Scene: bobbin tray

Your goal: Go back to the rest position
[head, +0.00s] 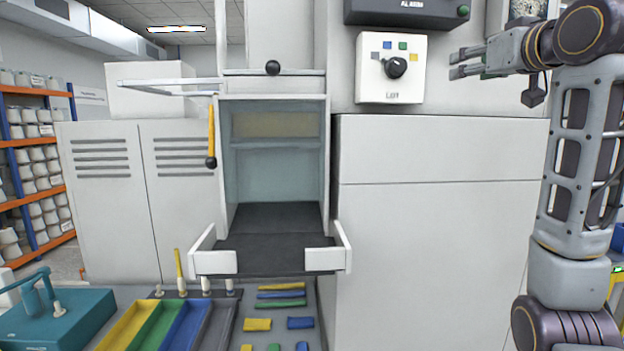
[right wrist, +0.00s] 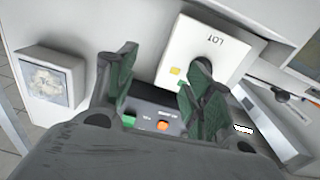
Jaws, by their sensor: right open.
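My right gripper (head: 468,63) is in the upper right of the head view, open and empty, pointing left. It is just right of the white LOT panel (head: 391,68), apart from it as far as I can tell. The panel carries a black knob (head: 395,67) with small coloured squares around it. In the right wrist view the two green-padded fingers (right wrist: 155,88) are spread, with the LOT panel (right wrist: 180,48) beyond them. My left gripper is not in view.
An open cabinet bay (head: 276,165) has a dark tray (head: 275,257) sticking out. Below lie a sorting tray with coloured lanes (head: 215,325), several coloured bars (head: 282,304) and a teal device (head: 58,315). A dark ALARM box (head: 405,10) is above the panel. Shelves of bobbins (head: 38,160) stand left.

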